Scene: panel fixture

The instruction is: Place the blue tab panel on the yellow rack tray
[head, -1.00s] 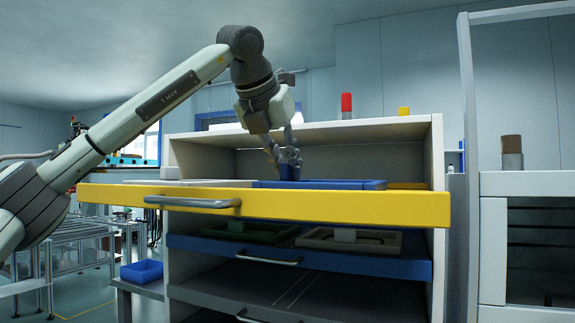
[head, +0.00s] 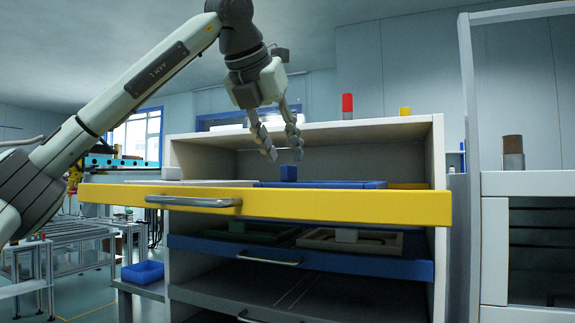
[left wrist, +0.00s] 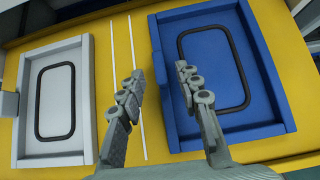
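The blue tab panel (head: 330,184) lies flat on the pulled-out yellow rack tray (head: 320,207), with its upright blue tab (head: 289,173) standing up. In the left wrist view the blue panel (left wrist: 217,60) shows a black oval outline and rests on the yellow surface (left wrist: 120,30), right of two white lines. My left gripper (head: 285,156) is open and empty just above the tab. Its two fingers are spread apart in the left wrist view (left wrist: 158,76). My right gripper is not in view.
A white panel (left wrist: 55,100) lies on the same tray, left of the blue one. Below, a blue tray (head: 330,263) holds a green panel (head: 250,234) and a grey panel (head: 375,241). The rack's top shelf (head: 390,130) is above and behind. A blue bin (head: 142,272) stands lower left.

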